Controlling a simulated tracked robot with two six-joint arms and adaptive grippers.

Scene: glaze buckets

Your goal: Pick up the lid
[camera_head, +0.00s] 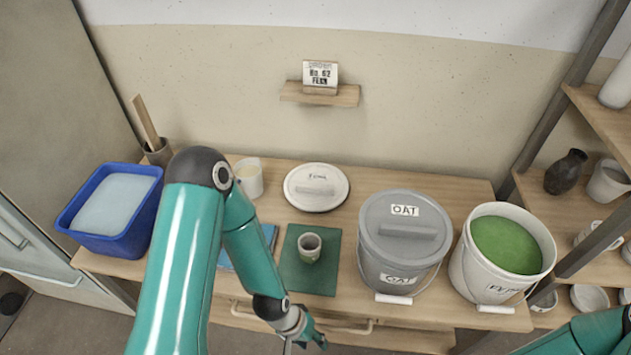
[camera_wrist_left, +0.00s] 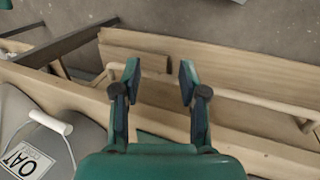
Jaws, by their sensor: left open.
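A round cream lid (camera_head: 316,187) with a bar handle and handwriting on it lies on the table towards the back. A grey bucket (camera_head: 402,245) labelled OAT stands to its right with its own grey lid on. A white bucket (camera_head: 503,258) of green glaze stands open beside it. My left gripper (camera_head: 303,338) is low at the table's front edge, in front of the green mat and well apart from the cream lid. In the left wrist view the left gripper (camera_wrist_left: 160,82) is open and empty, over the drawer fronts. My right gripper is not in view.
A small cup (camera_head: 310,246) stands on a green mat (camera_head: 292,274). A blue tub (camera_head: 108,209) is at the left, and a white jug (camera_head: 249,177) stands left of the cream lid. Shelves with pots (camera_head: 566,174) stand at the right. A small wall shelf (camera_head: 319,94) holds a card.

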